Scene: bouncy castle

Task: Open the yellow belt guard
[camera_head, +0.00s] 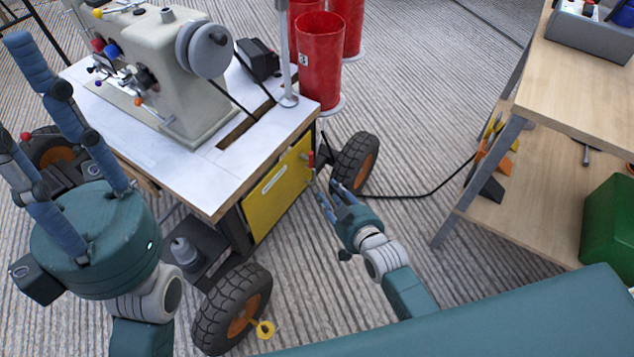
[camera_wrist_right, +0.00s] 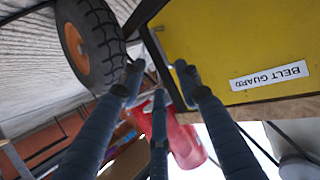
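The yellow belt guard (camera_head: 278,196) is a flat panel on the side of the sewing machine table, below the tabletop, and looks flush with the frame. A small red handle (camera_head: 311,158) stands at its right edge. The wrist view shows the guard (camera_wrist_right: 215,40) with an upside-down "BELT GUARD" label (camera_wrist_right: 269,75). My right gripper (camera_head: 325,188) is just beside the guard's right edge, below the red handle. Its fingers (camera_wrist_right: 157,85) are spread with nothing visible held; contact cannot be told. My left gripper (camera_head: 65,120) is open and empty, fingers up, left of the table.
The table (camera_head: 180,175) carries a sewing machine (camera_head: 170,75) and has wheels; one wheel (camera_head: 355,163) is close behind my right gripper. Red bins (camera_head: 320,65) stand behind. A black cable (camera_head: 425,192) crosses the floor to a wooden workbench (camera_head: 575,85). Floor between is otherwise clear.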

